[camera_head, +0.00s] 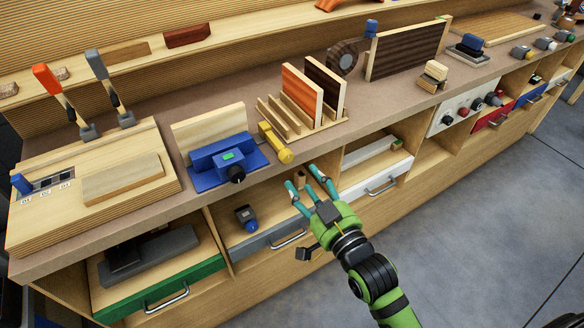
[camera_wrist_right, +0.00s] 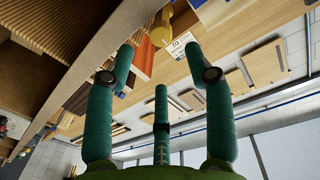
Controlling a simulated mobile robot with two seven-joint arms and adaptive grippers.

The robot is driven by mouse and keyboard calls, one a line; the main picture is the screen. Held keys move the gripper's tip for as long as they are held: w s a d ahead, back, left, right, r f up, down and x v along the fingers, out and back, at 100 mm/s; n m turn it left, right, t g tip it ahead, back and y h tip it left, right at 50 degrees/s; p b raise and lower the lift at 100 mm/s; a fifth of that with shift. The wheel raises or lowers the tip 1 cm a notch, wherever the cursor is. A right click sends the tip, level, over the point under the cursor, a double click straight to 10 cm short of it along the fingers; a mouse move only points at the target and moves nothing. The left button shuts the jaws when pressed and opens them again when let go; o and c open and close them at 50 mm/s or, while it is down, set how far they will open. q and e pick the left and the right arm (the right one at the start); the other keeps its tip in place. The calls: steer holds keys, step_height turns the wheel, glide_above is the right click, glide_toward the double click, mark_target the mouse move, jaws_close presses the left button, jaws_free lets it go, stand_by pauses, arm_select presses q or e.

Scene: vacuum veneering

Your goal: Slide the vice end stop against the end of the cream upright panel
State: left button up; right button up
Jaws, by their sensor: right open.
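The cream upright panel (camera_head: 208,124) stands on edge in the blue vice (camera_head: 222,165) on the bench. The yellow end stop (camera_head: 276,142) lies at the vice's right side, its rounded knob toward the bench's front edge. A gap shows between the stop and the panel's right end. My right gripper (camera_head: 308,182) has green and teal fingers spread apart and empty, in front of the bench edge, right of and nearer than the stop. In the right wrist view the yellow stop (camera_wrist_right: 162,28) shows beyond the open fingers (camera_wrist_right: 158,62). My left gripper is not in view.
A wooden rack (camera_head: 304,128) with an orange-faced panel (camera_head: 302,92) and a dark panel (camera_head: 326,84) stands right of the stop. Left is a wooden board (camera_head: 122,178) with two upright clamps. Below are open drawers, including a grey-fronted one (camera_head: 272,240).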

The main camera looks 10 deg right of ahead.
mark_target(288, 160)
steer(key=p+x, duration=0.1)
steer(key=x, duration=0.6)
steer(key=c, duration=0.6)
steer(key=shift+c, duration=0.2)
